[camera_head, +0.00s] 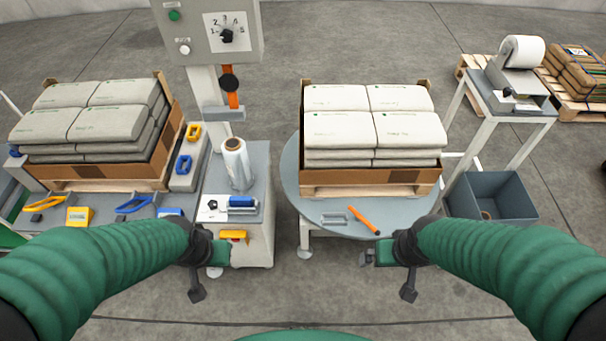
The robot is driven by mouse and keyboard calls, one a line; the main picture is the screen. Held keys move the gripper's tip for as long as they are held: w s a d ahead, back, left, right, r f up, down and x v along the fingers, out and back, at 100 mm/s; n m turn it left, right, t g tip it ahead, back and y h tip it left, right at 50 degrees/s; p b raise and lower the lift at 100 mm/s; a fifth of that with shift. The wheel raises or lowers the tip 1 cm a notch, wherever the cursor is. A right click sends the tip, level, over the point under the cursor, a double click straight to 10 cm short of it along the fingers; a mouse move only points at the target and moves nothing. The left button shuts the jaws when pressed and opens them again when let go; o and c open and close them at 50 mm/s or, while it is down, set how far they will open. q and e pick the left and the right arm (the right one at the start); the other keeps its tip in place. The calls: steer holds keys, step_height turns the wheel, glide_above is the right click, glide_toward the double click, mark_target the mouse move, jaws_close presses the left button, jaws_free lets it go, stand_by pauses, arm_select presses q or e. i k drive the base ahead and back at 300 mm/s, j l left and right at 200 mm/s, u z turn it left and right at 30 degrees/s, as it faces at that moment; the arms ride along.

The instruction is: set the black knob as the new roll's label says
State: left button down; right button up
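The black knob (227,36) sits at the middle of a white numbered dial plate (238,27) on a grey control box (180,42) at the top. I cannot tell which number its pointer is on. A roll of clear film (236,165) stands upright on the grey cabinet below the box. No readable label shows on it from here. My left gripper (206,282) is in front of the cabinet, below the roll and far from the knob. It looks open and empty. My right gripper (388,276) is in front of the round table, also open and empty.
The control box also carries a green button (174,15) and a white one (184,49). Sacks stand stacked on the round turntable (292,180) and at left. An orange-handled tool (364,220) lies on the turntable. A grey bin (510,196) stands right.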

mark_target(213, 205)
steer(key=i+j+u, duration=0.35)
steer(key=j, duration=0.15)
steer(key=i+j+u, duration=0.35)
steer(key=j, duration=0.15)
steer(key=i+j+u, duration=0.35)
